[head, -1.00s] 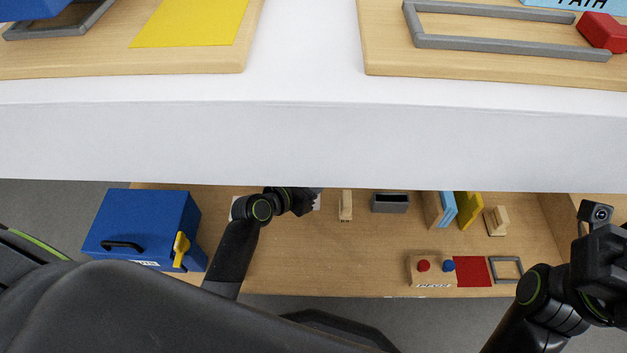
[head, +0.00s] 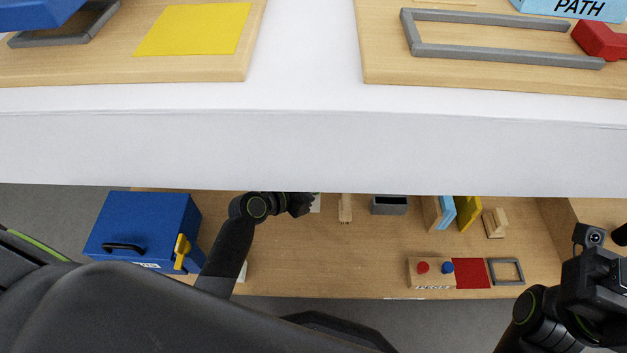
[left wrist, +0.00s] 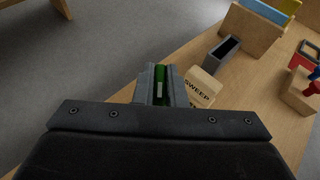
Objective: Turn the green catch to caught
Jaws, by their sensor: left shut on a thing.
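The green catch (left wrist: 159,73) shows as a narrow green strip between the fingers of my left gripper (left wrist: 158,88) in the left wrist view. The fingers are shut on it and hide most of it, so I cannot tell its angle. In the head view my left gripper (head: 302,204) is close under the white table's front edge, and the catch is hidden there. My right gripper (head: 606,275) is at the far right in the head view, away from the lower board; its fingers cannot be made out.
A blue box with a yellow latch (head: 150,228) is at the left. A white tabletop (head: 310,150) overhangs the lower board. Bare wood (head: 330,265) lies in front.

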